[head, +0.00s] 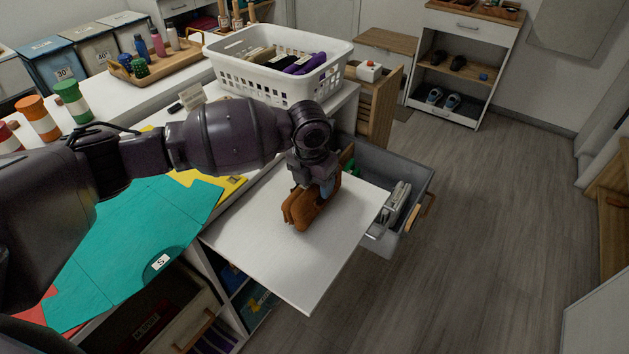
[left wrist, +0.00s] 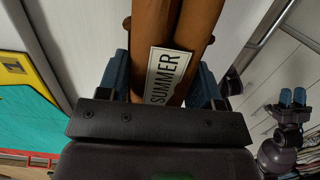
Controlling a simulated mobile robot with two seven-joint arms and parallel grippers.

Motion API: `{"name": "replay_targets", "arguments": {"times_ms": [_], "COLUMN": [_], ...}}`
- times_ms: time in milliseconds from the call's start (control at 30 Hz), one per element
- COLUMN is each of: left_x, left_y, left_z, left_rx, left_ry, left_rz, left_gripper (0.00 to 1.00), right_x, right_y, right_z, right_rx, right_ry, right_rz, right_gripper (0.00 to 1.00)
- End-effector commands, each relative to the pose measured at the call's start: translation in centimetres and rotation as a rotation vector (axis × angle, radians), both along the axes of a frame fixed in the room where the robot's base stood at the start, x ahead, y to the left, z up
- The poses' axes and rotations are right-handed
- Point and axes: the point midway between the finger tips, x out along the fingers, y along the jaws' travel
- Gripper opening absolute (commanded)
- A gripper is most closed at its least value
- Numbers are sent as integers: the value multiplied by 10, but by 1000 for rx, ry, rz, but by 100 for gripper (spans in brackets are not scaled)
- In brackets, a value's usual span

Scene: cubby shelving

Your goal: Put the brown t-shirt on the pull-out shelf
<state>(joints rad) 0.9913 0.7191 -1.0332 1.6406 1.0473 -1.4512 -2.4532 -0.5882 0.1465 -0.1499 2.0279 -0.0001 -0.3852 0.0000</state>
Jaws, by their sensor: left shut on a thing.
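The brown t-shirt (head: 303,209) is a folded bundle in my left gripper (head: 322,184). In the left wrist view the t-shirt (left wrist: 205,18) lies between the blue fingers and carries a white label reading "SUMMER". The gripper is shut on it. The t-shirt is over the white pull-out shelf (head: 318,265), at its upper middle part; I cannot tell whether it touches the board. In the left wrist view my right gripper (left wrist: 292,97) shows at the far right, apart from the t-shirt, its opening too small to judge.
A grey drawer (head: 418,205) with folded items stands open beside the shelf. A white basket (head: 275,85) with rolled clothes stands behind. A teal folding board (head: 140,240) lies on the left table. The shelf's near part is bare; the floor at right is clear.

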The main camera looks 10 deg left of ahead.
Motion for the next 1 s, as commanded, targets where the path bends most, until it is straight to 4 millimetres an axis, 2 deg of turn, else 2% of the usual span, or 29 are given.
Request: {"name": "replay_targets", "arguments": {"times_ms": [300, 333, 500, 800, 1000], "left_x": [0, 0, 0, 0, -1], "left_y": [0, 0, 0, 0, 0], "left_z": [-1, -2, -1, 1, 23], "left_rx": [0, 0, 0, -1, -1], "left_ry": [-1, -1, -1, -2, -6], "left_rz": [0, 0, 0, 0, -1], "left_gripper": [32, 61, 85, 85, 85], "right_x": [2, 2, 2, 1, 3], "right_y": [1, 1, 1, 1, 1], "right_z": [1, 1, 0, -1, 4], "right_rx": [2, 2, 2, 3, 3], "right_ry": [-4, -4, -1, 1, -5], "right_rz": [1, 1, 0, -1, -1], "right_gripper": [35, 35, 35, 35, 35]}}
